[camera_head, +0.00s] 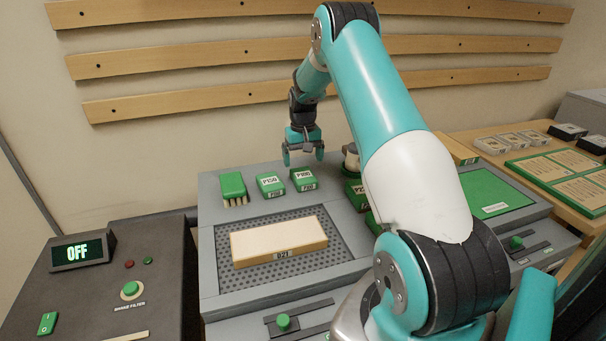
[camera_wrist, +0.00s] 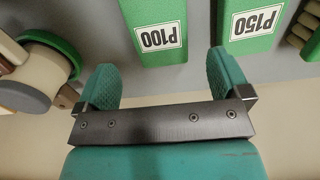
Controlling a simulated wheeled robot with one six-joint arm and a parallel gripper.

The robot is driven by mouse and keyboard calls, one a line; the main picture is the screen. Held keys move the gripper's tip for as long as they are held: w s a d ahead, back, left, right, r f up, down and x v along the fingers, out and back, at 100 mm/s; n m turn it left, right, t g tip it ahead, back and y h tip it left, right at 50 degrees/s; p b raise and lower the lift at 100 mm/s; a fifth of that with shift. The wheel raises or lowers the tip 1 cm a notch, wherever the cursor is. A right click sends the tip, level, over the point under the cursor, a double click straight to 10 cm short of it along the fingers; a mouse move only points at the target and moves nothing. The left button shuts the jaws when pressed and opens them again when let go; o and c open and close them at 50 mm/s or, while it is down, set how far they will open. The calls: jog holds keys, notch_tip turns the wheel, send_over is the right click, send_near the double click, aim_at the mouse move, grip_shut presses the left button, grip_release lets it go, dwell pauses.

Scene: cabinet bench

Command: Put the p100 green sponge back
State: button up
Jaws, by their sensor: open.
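The green P100 sponge (camera_head: 302,174) sits at the back of the grey bench top, with a white P100 label on its top. It also shows in the wrist view (camera_wrist: 168,48), at the top centre. My gripper (camera_head: 303,157) is open and empty, just behind and above the P100 sponge. In the wrist view my gripper's two teal fingers (camera_wrist: 166,72) are spread wide, with the sponge's near end just ahead of the gap. They appear apart from it. The green P150 sponge (camera_head: 270,181) stands to its left in the head view and on the right in the wrist view (camera_wrist: 256,38).
A wooden block (camera_head: 279,238) lies on a perforated plate (camera_head: 335,254) in front. A round white-and-green item (camera_wrist: 45,68) stands close beside one finger. More green blocks are partly hidden behind my arm.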

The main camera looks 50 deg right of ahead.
aim_at(303, 174)
jog(key=a+r+n, duration=0.3)
jog(key=a+r, duration=0.8)
jog(key=a, duration=0.1)
jog(key=s+a+r+n+t+y, duration=0.1)
jog(key=s+a+r+n, duration=0.15)
jog(key=a, duration=0.55)
jog(key=s+a+r+n, duration=0.1)
jog(key=s+a+r, duration=0.2)
jog(key=a, duration=0.5)
jog(key=s+a+n+y, duration=0.1)
jog(key=s+a+n, duration=0.2)
jog(key=s+a, duration=0.5)
jog(key=s+a+r+n+g+y, duration=0.1)
jog(key=s+a+n+y, duration=0.1)
jog(key=s+a, duration=0.6)
jog(key=s+n, duration=0.1)
jog(key=s, duration=0.6)
jog(key=shift+s+a+b, duration=0.25)
jog(key=shift+s+b, duration=0.15)
jog(key=shift+r+n, duration=0.1)
jog(key=shift+n, duration=0.15)
